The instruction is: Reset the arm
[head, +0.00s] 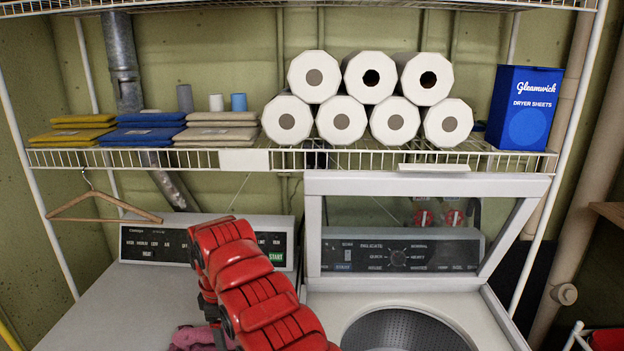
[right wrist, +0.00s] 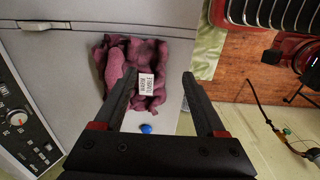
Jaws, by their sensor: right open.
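My right arm, red, reaches in from the bottom of the head view and bends down over the white machine on the left. My right gripper (right wrist: 159,76) is open, its two dark fingers apart with nothing held between them. In the right wrist view a crumpled maroon cloth (right wrist: 118,62) with a white printed tag (right wrist: 147,84) lies on the white top, beyond the fingers. The cloth also shows in the head view (head: 188,338), partly hidden by my arm. My left gripper is in neither view.
The washer (head: 480,312) on the right has its lid (head: 425,185) raised. A wire shelf (head: 90,158) above holds paper rolls (head: 288,120), folded cloths and a blue dryer-sheet box (head: 525,105). A wooden hanger (head: 95,205) hangs at left. A small blue object (right wrist: 146,128) lies near the cloth.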

